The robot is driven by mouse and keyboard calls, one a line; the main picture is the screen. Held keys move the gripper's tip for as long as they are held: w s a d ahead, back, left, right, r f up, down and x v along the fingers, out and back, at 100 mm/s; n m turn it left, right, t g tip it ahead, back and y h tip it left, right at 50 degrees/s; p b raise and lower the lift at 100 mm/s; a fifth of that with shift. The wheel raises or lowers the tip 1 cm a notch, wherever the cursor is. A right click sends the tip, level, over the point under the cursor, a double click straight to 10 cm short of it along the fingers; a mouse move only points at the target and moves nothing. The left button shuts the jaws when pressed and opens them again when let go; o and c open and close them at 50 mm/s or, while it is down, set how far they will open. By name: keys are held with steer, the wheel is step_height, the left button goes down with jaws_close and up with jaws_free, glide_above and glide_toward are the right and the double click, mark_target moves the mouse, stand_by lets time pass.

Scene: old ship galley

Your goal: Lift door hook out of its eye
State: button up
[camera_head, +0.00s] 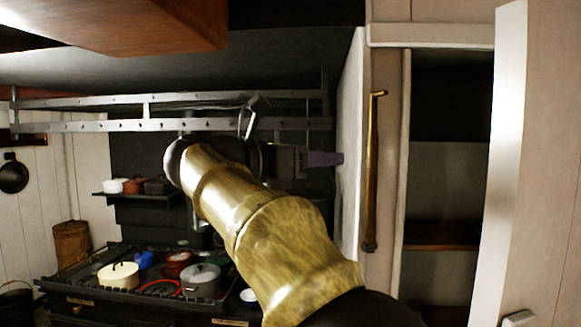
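A long brass hook (371,170) stands upright against the pale post right of the stove. Its top end bends to the right, and its lower end sits in a dark fitting. No eye can be made out around it. My gripper (325,158) points right, with purple fingertips left of the hook's upper half and apart from it in the picture. The fingers show edge-on, so their opening cannot be judged. A pale door-like panel (515,170) stands at the right; I cannot tell whether the hook belongs to it.
An open, dark cupboard (445,190) lies between post and panel. A metal rail rack (80,127) hangs above the stove (130,292), which holds several pots. A wooden block (140,30) overhangs at upper left. A white wall edge (350,150) stands beside my fingertips.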

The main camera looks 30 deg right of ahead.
steer(key=a, duration=0.5)
steer(key=shift+a, duration=0.25)
